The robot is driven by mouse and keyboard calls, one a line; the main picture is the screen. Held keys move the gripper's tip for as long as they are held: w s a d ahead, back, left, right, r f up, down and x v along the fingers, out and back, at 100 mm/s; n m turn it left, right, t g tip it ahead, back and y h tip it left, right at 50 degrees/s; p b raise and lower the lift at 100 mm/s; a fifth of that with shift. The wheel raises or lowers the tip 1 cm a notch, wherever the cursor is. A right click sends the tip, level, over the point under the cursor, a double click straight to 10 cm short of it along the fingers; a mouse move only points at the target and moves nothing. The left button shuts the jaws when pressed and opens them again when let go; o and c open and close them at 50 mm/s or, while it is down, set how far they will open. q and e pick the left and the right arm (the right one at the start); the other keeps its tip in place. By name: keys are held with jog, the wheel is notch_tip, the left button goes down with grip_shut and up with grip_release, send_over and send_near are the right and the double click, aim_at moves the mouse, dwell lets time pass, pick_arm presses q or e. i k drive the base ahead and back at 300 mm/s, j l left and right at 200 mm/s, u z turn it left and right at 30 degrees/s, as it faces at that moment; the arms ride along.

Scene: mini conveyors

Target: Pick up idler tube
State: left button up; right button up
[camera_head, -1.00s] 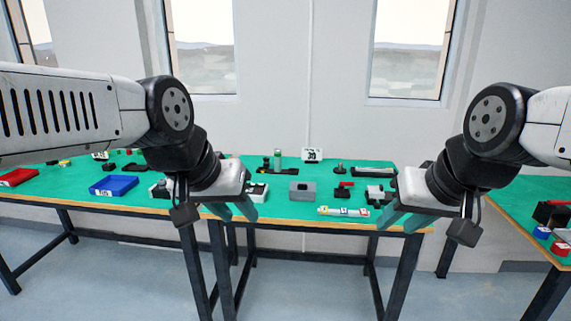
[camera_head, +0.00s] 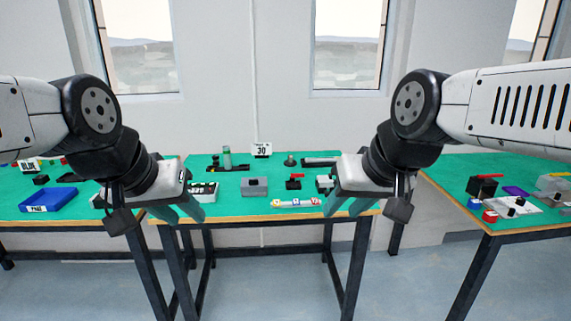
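I cannot tell for sure which part is the idler tube. One candidate is an upright grey-green cylinder (camera_head: 227,158) at the back of the middle table. Another is a white tube with coloured marks (camera_head: 296,203) lying along that table's front edge. My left gripper (camera_head: 178,212) is over the front left corner of the table, its teal fingers spread and empty. My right gripper (camera_head: 349,207) is over the front right corner, right of the white tube, its fingers spread and empty. Neither gripper touches either candidate.
The green middle table (camera_head: 235,207) also holds a grey block (camera_head: 254,187), a black-and-red part (camera_head: 294,182) and a sign reading 30 (camera_head: 262,150). A blue tray (camera_head: 48,200) stands on the left table. Several small parts stand on the right table (camera_head: 456,184).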

aim_at(226, 149)
jog(key=i+j+u, duration=0.2)
jog(key=i, duration=0.35)
jog(key=i+j+u, duration=0.15)
jog(key=i, duration=0.4)
jog(key=i+j+u, duration=0.2)
jog(key=i, duration=0.35)
